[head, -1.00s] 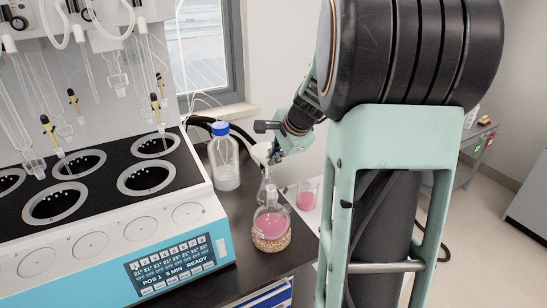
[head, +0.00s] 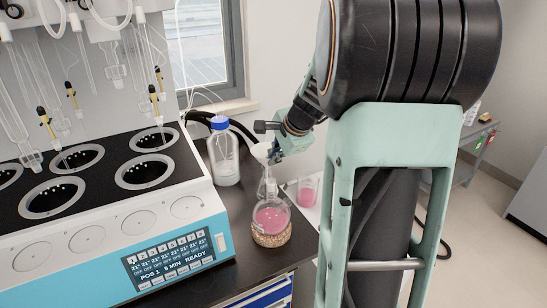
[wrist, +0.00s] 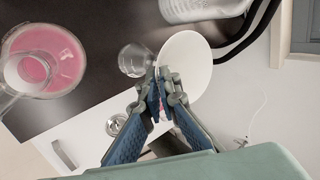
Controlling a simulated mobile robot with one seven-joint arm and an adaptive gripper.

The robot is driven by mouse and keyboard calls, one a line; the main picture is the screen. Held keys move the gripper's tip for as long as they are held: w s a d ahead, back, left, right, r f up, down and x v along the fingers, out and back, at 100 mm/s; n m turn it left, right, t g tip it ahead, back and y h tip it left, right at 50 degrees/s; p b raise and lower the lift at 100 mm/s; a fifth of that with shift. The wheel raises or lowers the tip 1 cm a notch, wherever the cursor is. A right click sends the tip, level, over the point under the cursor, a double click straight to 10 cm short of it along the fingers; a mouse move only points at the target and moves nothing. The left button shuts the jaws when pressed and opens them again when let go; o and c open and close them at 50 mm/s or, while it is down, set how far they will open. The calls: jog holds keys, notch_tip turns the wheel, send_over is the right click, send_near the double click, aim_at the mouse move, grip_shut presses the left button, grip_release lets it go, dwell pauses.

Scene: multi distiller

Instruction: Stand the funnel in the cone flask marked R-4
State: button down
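My gripper (wrist: 160,84) is shut on the rim of a white funnel (wrist: 190,62). In the head view the funnel (head: 262,151) hangs wide end up beside my gripper (head: 274,157), above the bench. A clear conical glass flask (head: 267,186) shows just below it, partly hidden behind the round flask with pink liquid (head: 271,216). In the wrist view a clear glass vessel (wrist: 133,60) lies beside the funnel, partly covered by it. The funnel's spout is hidden in the wrist view, and I cannot read any R-4 mark.
A blue-capped bottle (head: 224,158) stands left of the funnel. A beaker with pink liquid (head: 308,190) stands to the right. The pink flask rests on a cork ring (head: 271,239) near the bench edge. The distiller (head: 110,215) fills the left side.

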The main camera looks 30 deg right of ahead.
jog(key=shift+f, duration=0.2)
jog(key=c, duration=2.1)
grip_release()
jog(key=v, duration=1.2)
